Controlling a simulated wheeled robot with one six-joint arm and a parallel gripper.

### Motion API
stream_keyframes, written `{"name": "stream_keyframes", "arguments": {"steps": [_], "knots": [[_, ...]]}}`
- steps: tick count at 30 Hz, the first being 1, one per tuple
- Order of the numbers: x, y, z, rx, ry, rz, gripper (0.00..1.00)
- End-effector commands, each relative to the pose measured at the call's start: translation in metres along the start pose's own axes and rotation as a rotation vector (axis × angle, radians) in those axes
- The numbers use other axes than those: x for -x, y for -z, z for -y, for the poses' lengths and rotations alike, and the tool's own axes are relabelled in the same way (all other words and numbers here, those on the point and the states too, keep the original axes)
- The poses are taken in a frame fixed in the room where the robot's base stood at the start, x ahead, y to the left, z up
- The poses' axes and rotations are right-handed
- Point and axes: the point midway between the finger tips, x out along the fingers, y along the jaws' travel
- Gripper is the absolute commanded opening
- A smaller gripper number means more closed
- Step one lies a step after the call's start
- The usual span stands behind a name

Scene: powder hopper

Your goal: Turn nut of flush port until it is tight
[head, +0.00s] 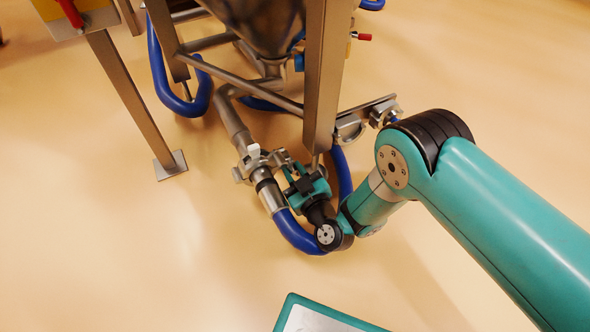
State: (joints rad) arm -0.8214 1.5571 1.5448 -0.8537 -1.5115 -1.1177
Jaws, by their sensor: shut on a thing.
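The flush port is a metal pipe joint with a clamp (243,173) around it, low in the middle of the head view. A small white piece (253,150) stands up on the clamp. A blue hose (296,236) runs from the joint's lower end. My gripper (287,171), dark with teal parts, is at the right side of the clamp. It is shut on the nut there. The nut itself is mostly hidden by the fingers and too small to make out.
A steel hopper leg (327,75) stands just behind my gripper. A bracket with metal fittings (350,128) is to the right of the leg. Another leg with a foot plate (171,165) stands at left. Blue hoses loop behind. The floor at lower left is clear.

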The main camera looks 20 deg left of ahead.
Motion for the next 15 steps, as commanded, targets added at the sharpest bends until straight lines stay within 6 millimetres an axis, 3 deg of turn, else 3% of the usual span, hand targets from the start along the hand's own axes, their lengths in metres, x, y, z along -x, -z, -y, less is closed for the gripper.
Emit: {"name": "stream_keyframes", "arguments": {"steps": [11, 15], "knots": [[-0.0015, 0.0034, -0.0002, -0.066, -0.001, -0.006, 0.0], [-0.0015, 0.0035, -0.0007, -0.277, -0.001, -0.007, 0.0]]}}
